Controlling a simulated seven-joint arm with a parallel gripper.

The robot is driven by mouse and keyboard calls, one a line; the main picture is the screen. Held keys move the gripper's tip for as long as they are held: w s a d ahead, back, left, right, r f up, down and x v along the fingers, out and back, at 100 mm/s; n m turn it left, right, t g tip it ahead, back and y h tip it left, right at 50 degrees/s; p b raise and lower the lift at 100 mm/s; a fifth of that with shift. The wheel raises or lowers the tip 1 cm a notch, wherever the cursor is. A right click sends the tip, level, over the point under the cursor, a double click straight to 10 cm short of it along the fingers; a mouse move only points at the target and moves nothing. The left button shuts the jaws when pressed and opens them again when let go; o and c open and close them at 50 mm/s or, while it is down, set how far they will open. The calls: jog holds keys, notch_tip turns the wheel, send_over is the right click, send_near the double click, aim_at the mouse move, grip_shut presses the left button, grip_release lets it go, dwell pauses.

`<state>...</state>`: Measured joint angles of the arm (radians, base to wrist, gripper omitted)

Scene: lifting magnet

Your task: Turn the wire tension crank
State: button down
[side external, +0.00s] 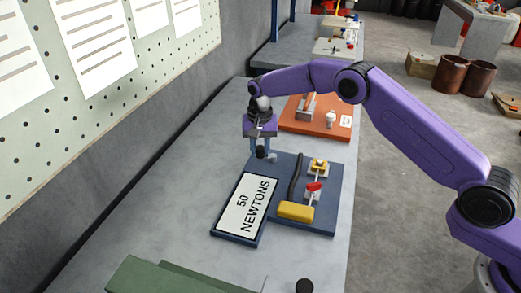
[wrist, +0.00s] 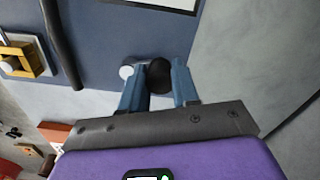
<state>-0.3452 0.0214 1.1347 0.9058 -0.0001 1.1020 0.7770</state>
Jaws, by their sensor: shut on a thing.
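My gripper (side external: 260,148) points down at the back left corner of a dark blue board (side external: 325,213). In the wrist view, its two blue fingers (wrist: 158,80) stand on either side of a black knob (wrist: 160,74), which looks like the crank's handle. A pale round piece (wrist: 126,72) shows beside the knob, and it also shows in the side view (side external: 272,157). The rest of the crank is hidden by the fingers. A framed sign (side external: 247,207) reading "50 NEWTONS" lies tilted at the board's left.
The board carries a yellow block (side external: 296,211), a red piece (side external: 314,186), a yellow mount (side external: 319,166) and a dark curved bar (side external: 295,178). An orange board (side external: 316,117) with parts lies behind. A green object (side external: 170,279) is in front. The grey bench (side external: 190,190) is clear at left.

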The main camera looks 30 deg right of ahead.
aim_at(260, 146)
jog(key=shift+w+d+m, duration=0.2)
jog(key=shift+w+m, duration=0.2)
jog(key=shift+m, duration=0.6)
jog(key=c, duration=0.9)
grip_release()
jog(key=shift+o, duration=0.2)
jog(key=shift+r, duration=0.1)
notch_tip(260, 146, up, 17)
jog(key=shift+r, duration=0.15)
